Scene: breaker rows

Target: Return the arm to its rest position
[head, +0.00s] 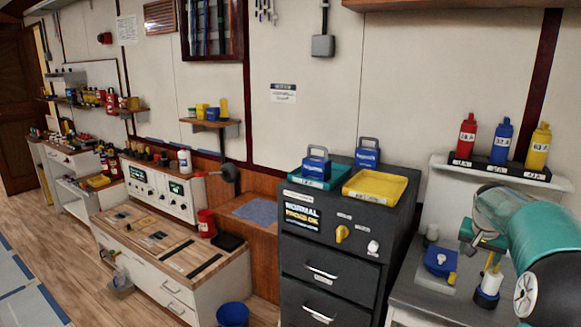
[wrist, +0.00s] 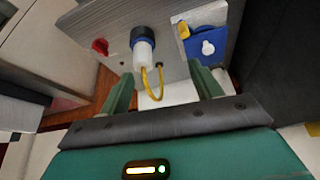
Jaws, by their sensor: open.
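My arm reaches in from the right edge of the head view, over the grey bench at the right. My gripper (wrist: 163,88) shows in the wrist view as two green fingers spread apart, with nothing held between them. Beyond the fingertips stands a white and blue plug-like piece (wrist: 143,55) with a yellow loop. It also shows in the head view (head: 488,284), below my arm. A blue device (wrist: 206,44) with a yellow part sits on a light plate beside it. It also shows in the head view (head: 440,260).
A dark cabinet (head: 330,262) with a yellow knob stands left of the bench, a yellow tray (head: 375,187) and blue padlock-like items on top. A shelf (head: 490,172) with red, blue and yellow bottles is behind my arm. Open wooden floor (head: 70,230) lies far left.

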